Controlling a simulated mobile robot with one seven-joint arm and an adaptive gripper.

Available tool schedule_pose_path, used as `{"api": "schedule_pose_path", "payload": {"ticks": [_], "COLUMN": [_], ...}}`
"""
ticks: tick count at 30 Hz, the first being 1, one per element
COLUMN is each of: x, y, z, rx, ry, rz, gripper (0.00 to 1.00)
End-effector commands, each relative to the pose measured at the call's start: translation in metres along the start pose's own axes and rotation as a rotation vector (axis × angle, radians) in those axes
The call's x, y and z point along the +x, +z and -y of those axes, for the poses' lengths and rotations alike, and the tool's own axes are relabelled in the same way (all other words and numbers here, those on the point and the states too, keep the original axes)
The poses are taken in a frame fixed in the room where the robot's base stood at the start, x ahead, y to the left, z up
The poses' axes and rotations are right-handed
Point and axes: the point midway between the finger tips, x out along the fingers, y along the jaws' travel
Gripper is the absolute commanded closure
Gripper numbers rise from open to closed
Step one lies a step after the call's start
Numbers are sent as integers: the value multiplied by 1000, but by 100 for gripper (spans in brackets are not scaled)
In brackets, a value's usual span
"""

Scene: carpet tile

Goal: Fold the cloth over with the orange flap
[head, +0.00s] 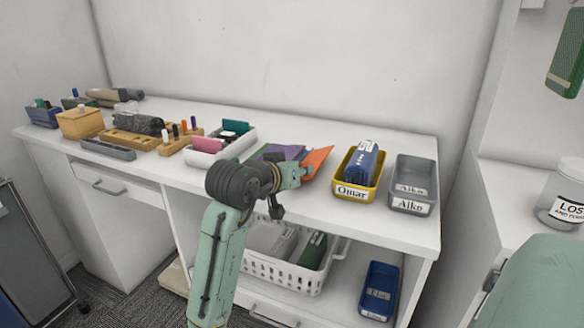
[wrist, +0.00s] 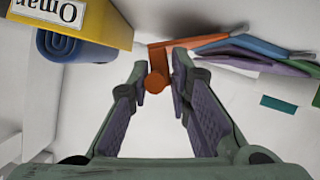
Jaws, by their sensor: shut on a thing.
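The purple cloth (head: 279,152) lies on the white desktop, partly hidden behind my arm in the head view. Its orange flap (head: 317,160) stands raised and tilted at the cloth's right side. In the wrist view the purple cloth (wrist: 245,50) shows at the upper right, with an orange edge and a strip of blue beside it. My gripper (wrist: 157,80) is shut on the orange flap (wrist: 160,56), whose rounded orange end sits between the fingertips. In the head view my gripper (head: 300,174) is at the flap's lower edge, just above the desktop.
A yellow bin (head: 347,190) labelled Omar, holding a rolled blue thing, stands close right of the flap. A grey bin (head: 412,188) stands beyond it. A white tray (head: 240,147) with cards is to the left. A white basket (head: 262,270) sits on the shelf below.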

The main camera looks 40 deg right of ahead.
Motion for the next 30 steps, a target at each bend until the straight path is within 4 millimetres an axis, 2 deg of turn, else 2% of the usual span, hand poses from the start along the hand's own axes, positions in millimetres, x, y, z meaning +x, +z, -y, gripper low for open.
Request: {"api": "schedule_pose_path", "payload": {"ticks": [3, 15, 30], "x": [2, 11, 16], "y": [7, 29, 39], "z": [-7, -15, -17], "rx": [107, 365, 461], "ry": [-36, -141, -176], "rz": [-7, -3, 7], "gripper": [100, 100, 100]}}
